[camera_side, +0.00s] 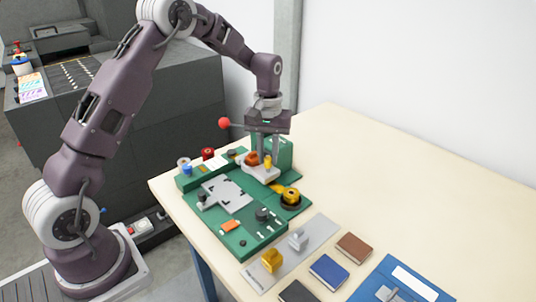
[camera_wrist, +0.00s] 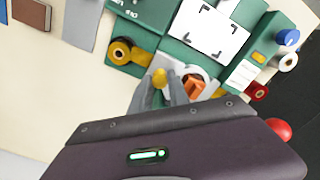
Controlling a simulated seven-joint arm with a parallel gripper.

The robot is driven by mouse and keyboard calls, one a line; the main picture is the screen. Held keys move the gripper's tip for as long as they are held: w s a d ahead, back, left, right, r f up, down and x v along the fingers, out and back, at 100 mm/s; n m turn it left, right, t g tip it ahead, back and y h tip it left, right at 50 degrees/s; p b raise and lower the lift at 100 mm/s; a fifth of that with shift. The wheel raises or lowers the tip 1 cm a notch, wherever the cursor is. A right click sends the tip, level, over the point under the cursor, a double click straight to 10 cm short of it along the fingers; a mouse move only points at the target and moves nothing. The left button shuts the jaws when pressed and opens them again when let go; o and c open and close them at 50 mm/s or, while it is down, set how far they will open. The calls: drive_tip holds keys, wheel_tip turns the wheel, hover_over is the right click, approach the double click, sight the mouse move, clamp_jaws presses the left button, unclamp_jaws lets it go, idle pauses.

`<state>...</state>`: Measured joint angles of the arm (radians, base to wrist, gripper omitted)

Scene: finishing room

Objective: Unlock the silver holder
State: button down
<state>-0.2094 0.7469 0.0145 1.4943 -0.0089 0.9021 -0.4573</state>
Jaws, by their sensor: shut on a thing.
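My gripper (camera_side: 267,153) points down over the back of the green board (camera_side: 240,243), with its fingers around a small yellow knob. The yellow knob (camera_wrist: 160,77) shows between the fingertips of my gripper (camera_wrist: 163,88) in the wrist view. An orange lever-like part (camera_wrist: 193,89) sits right beside the fingers, on a pale base (camera_side: 262,173). A small silver-grey piece (camera_side: 298,240) stands on a grey strip in front of the board, beside a gold piece (camera_side: 271,261). I cannot tell which part is the silver holder. The fingers hide part of the base.
A green block (camera_side: 284,150) rises just behind. Small books (camera_side: 329,271) and a blue folder (camera_side: 405,280) lie in front. The table's right side (camera_side: 400,190) is clear.

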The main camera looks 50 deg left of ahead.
sight(268, 158)
drive_tip(key=m, duration=0.4)
drive_tip(key=shift+m, duration=2.8)
drive_tip(key=c, duration=1.3)
unclamp_jaws()
drive_tip(key=shift+o, duration=0.2)
wheel_tip(268, 158, up, 7)
drive_tip(key=shift+r, duration=0.1)
